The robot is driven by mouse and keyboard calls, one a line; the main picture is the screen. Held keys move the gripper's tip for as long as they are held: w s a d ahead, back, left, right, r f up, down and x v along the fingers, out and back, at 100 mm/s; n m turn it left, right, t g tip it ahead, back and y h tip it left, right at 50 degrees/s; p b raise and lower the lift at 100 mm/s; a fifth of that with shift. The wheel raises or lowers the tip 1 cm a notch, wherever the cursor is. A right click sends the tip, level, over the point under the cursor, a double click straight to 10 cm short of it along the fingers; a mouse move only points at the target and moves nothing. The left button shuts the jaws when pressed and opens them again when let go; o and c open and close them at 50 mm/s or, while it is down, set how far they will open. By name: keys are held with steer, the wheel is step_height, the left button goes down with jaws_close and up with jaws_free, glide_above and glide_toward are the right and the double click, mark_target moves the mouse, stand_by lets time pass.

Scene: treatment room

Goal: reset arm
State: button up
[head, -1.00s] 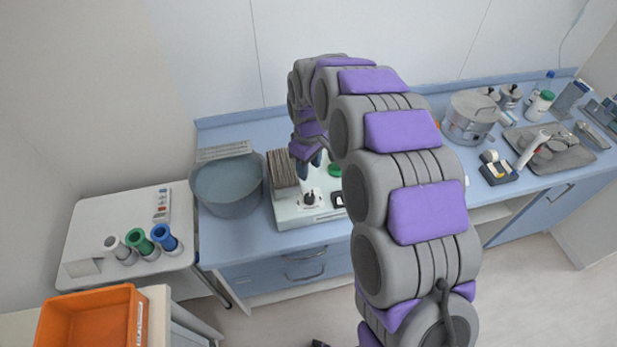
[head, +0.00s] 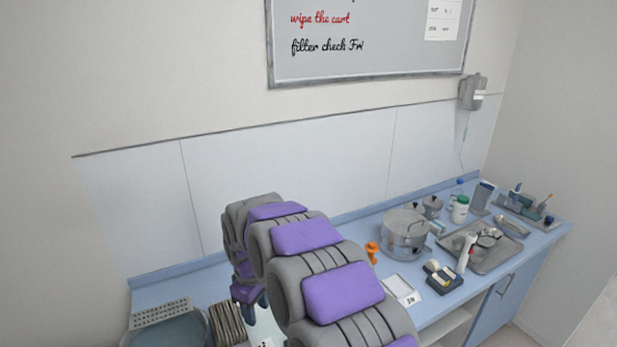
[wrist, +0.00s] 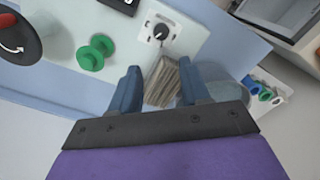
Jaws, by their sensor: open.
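My arm rises from the bottom of the head view and bends over the blue counter, with its end pointing down. My gripper (wrist: 160,84) is open in the wrist view, its two blue-grey fingers apart. Between the fingers, in the picture, is a brown stack of thin sheets or slats (wrist: 164,78), and nothing looks gripped. I cannot tell the height of the fingertips above it.
A white device with a black knob (wrist: 161,32) and a green knob (wrist: 96,52) lies near the gripper. A grey basin (head: 165,332) stands left of the stack. A metal pot (head: 404,236), an orange item (head: 372,252) and a metal tray (head: 486,252) are right. A whiteboard (head: 370,45) hangs above.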

steer(key=s+d+r+m+b, duration=0.1)
steer(key=s+d+r+m, duration=0.2)
steer(key=s+d, duration=0.55)
steer(key=s+d+r+m+b, duration=0.1)
steer(key=s+d+r+m, duration=0.3)
steer(key=d, duration=0.8)
steer(key=s+d+f+m+g+b, duration=0.1)
steer(key=s+d, duration=0.4)
steer(key=s, duration=0.5)
steer(key=s+d+f+m+b, duration=0.1)
steer(key=s+d+f+m, duration=0.2)
steer(key=s, duration=0.8)
steer(key=d+m, duration=0.2)
steer(key=shift+s+m+g, duration=0.15)
steer(key=shift+m+g, duration=0.15)
steer(key=shift+g, duration=0.1)
